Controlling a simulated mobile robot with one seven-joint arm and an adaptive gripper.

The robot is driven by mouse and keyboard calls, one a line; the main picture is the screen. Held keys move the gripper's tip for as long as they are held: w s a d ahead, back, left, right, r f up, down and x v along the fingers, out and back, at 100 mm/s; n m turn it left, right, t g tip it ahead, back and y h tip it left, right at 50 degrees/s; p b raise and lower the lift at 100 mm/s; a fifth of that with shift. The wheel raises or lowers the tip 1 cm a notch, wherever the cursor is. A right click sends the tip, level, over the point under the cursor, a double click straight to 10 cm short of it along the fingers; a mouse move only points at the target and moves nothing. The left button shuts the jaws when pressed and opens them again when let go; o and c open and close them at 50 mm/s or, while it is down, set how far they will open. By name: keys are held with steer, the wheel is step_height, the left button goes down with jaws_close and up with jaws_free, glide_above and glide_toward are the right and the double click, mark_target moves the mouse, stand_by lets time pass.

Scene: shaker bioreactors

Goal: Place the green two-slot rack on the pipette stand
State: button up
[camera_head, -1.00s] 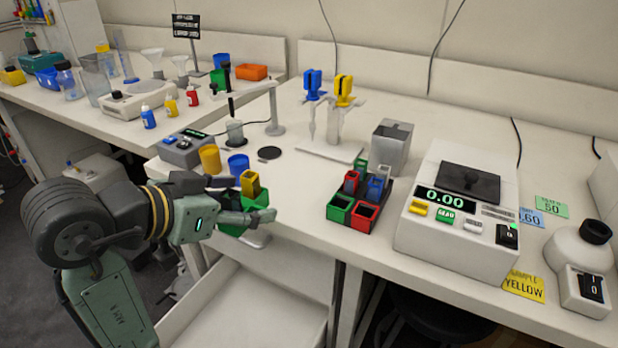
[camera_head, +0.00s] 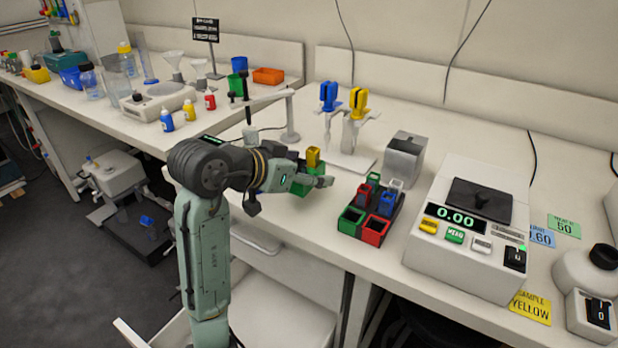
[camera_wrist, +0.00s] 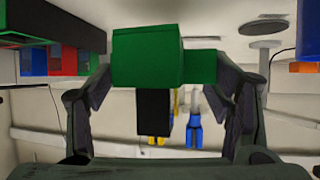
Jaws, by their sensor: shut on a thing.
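My gripper (camera_head: 312,180) is shut on the green two-slot rack (camera_head: 303,190). A yellow block (camera_head: 313,156) sticks up from the rack. The rack appears to be held above the front part of the bench, in front of the pipette stand (camera_head: 352,163) and apart from it. The stand has a white base and carries a blue pipette (camera_head: 328,96) and a yellow pipette (camera_head: 358,102). In the wrist view the green rack (camera_wrist: 147,57) sits between both fingers, and the scene looks upside down. A dark block shows below it; its colour is unclear.
A cluster of coloured racks (camera_head: 352,222) in a dark holder stands right of my gripper. A grey metal box (camera_head: 405,160) is behind it, and a scale (camera_head: 465,230) to the right. A grey post with an arm (camera_head: 290,115) stands left of the stand.

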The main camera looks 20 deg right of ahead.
steer(key=shift+w+d+f, duration=0.15)
steer(key=shift+w+d, duration=0.3)
steer(key=shift+d, duration=0.1)
steer(key=shift+a+f+p, duration=0.1)
steer(key=shift+f+p, duration=0.45)
steer(key=shift+f, duration=1.15)
steer(key=shift+s+f, duration=0.1)
steer(key=shift+f, duration=0.05)
steer(key=o, duration=1.2)
steer(key=shift+a+r, duration=0.1)
steer(key=shift+r, duration=0.15)
steer(key=b+v, duration=0.1)
steer(key=v, duration=1)
steer(key=shift+s+a+r+b, duration=0.1)
steer(key=shift+s+a+b, duration=0.1)
steer(key=shift+a+b, duration=0.15)
